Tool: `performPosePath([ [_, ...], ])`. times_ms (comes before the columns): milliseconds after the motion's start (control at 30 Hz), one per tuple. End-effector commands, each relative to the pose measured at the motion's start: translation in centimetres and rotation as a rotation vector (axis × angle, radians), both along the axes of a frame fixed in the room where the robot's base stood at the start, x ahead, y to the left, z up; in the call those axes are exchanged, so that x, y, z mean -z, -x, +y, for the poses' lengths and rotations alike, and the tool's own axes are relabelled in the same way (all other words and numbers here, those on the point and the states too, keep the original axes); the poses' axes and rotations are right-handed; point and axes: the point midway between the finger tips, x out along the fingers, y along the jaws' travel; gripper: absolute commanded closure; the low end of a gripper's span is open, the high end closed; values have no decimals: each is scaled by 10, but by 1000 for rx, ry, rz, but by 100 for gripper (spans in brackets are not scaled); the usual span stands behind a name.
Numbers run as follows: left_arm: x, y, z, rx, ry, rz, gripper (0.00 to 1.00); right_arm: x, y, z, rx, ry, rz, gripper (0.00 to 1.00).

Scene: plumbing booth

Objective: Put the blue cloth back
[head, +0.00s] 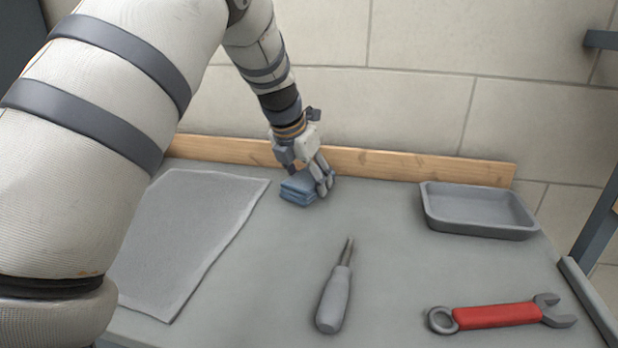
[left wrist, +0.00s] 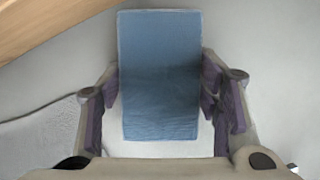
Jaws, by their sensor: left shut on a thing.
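The folded blue cloth (head: 298,188) is at the back of the grey table, close to the wooden strip. My left gripper (head: 308,180) reaches down to it from above and is shut on it. In the left wrist view the blue cloth (left wrist: 160,75) lies between the two fingers of the left gripper (left wrist: 163,105). In the head view the cloth appears to be at the tabletop; whether it touches the surface is hard to tell. My right gripper is in neither view.
A grey mat (head: 190,235) lies left of the cloth. A screwdriver (head: 335,298) lies at front centre, a red-handled wrench (head: 498,315) at front right. A grey tray (head: 478,228) stands at back right. A wooden strip (head: 400,165) edges the back. The table between cloth and tray is clear.

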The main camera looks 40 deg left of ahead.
Motion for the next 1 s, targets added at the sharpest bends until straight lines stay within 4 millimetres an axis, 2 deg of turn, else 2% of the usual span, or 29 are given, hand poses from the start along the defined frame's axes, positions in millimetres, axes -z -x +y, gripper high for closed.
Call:
performPosePath([
  [233,3,0,0,0,0,0,68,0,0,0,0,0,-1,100],
  [267,3,0,0,0,0,0,36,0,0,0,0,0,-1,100],
  [300,3,0,0,0,0,0,26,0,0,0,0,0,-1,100],
  [333,3,0,0,0,0,0,22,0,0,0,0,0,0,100],
  [667,0,0,0,1,-1,-1,22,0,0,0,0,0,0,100],
  [767,-17,5,-1,1,-1,-6,22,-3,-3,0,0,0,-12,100],
  [1000,-80,32,-3,0,-2,-10,22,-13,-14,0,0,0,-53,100],
])
